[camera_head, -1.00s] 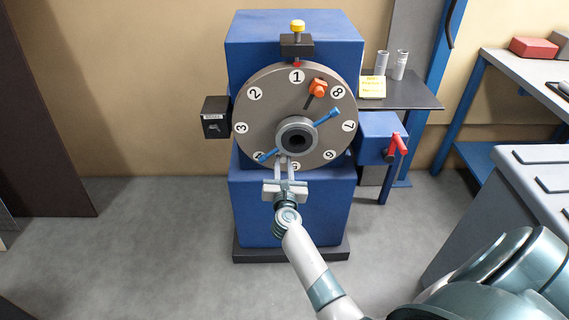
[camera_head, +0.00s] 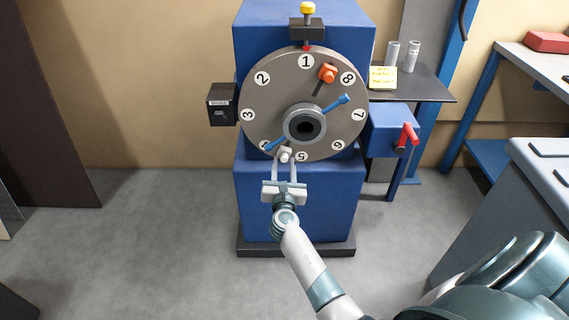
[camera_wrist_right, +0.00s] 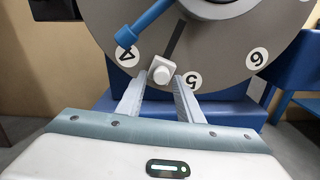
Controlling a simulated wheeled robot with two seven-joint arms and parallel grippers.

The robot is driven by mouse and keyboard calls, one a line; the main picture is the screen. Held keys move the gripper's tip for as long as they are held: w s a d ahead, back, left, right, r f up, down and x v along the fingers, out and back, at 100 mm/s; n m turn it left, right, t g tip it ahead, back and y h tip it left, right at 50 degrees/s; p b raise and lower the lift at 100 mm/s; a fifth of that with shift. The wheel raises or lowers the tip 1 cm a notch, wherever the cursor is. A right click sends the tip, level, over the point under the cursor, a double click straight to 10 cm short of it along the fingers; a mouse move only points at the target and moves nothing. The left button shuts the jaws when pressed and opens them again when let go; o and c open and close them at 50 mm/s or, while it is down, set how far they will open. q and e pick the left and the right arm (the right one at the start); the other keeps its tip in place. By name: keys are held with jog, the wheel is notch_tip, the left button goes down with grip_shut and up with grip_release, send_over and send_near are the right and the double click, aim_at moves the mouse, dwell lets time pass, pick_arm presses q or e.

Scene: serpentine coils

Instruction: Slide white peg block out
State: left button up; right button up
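The white peg block (camera_head: 285,154) sits near the rim of the grey numbered disc (camera_head: 262,100), between numbers 4 and 5. In the right wrist view, the white block (camera_wrist_right: 160,72) is at the outer end of a dark radial slot. My right gripper (camera_head: 284,160) comes up from below. Its two fingers are apart, one on each side of the block. In the wrist view, the right gripper (camera_wrist_right: 160,80) shows narrow gaps beside the block, though I cannot tell whether the tips reach its depth. My left gripper is not in view.
An orange peg (camera_head: 328,73) sits in another slot near 8. A blue two-ended bar (camera_head: 335,105) crosses the disc near the hub (camera_head: 305,125); one end lies close to the white block. A black box (camera_head: 222,104) stands left, a red lever (camera_head: 409,134) right.

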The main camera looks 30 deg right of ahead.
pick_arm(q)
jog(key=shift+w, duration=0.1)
pick_arm(e)
jog(key=shift+r, duration=0.15)
jog(key=shift+s+a, duration=0.3)
jog(key=shift+s, duration=0.25)
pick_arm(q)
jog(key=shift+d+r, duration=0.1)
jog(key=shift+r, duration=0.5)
pick_arm(e)
jog(key=v, duration=1.6)
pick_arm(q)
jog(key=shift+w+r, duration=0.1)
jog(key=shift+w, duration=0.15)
pick_arm(e)
jog(key=shift+a, duration=0.1)
